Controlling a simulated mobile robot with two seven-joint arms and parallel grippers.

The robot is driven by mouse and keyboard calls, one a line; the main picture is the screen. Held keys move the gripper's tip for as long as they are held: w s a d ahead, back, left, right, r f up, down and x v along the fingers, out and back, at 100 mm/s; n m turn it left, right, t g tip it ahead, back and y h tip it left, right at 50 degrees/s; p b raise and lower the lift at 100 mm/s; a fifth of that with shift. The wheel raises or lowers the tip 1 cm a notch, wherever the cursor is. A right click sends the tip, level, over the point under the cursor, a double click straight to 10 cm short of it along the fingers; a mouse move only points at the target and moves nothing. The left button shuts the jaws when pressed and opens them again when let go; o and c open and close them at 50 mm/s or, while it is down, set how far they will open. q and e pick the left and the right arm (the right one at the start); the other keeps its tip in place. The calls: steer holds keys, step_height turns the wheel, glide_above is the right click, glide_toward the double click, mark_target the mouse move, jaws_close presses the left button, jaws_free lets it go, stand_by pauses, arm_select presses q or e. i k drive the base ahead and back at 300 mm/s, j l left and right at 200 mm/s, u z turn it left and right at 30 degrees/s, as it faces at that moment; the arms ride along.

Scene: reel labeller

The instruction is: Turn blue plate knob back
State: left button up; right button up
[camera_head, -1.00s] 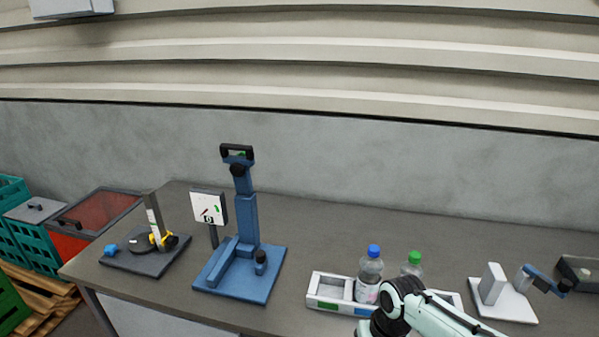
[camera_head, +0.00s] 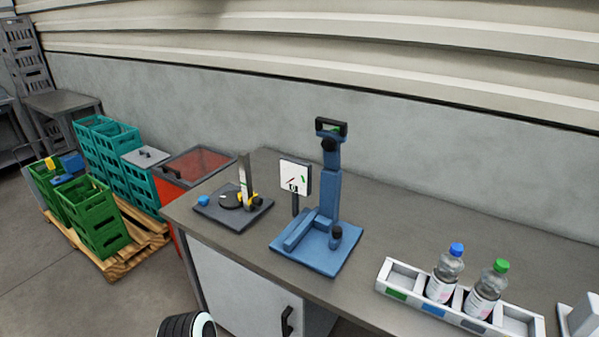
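A blue stand with a flat blue base plate (camera_head: 315,262) stands on the grey bench. A black knob (camera_head: 336,232) stands upright on the right part of this plate. Another black knob (camera_head: 329,146) sits high on its column, below a black handle (camera_head: 331,127). To the left, a dark plate (camera_head: 232,214) carries a small blue knob (camera_head: 204,201), a black disc, a yellow part and an upright post. A dark, ringed part of my arm shows at the bottom edge, well away from both devices. Neither gripper's fingers are in view.
A white dial (camera_head: 295,178) stands between the two devices. A white tray (camera_head: 400,268) with two bottles is at the right. Green crates (camera_head: 92,222) on a wooden pallet and a red bin (camera_head: 168,202) stand left of the bench. The bench front between stand and tray is clear.

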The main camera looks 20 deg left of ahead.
mark_target(203, 200)
steer(key=u, duration=1.35)
steer(key=i+j+z, duration=0.2)
steer(key=i+j, duration=0.15)
steer(key=j, duration=0.25)
steer(key=i+j, duration=0.2)
steer(key=i+j+z, duration=0.15)
steer(key=j, duration=0.3)
steer(key=i+j+z, duration=0.1)
steer(key=j, duration=0.2)
steer(key=i, duration=0.05)
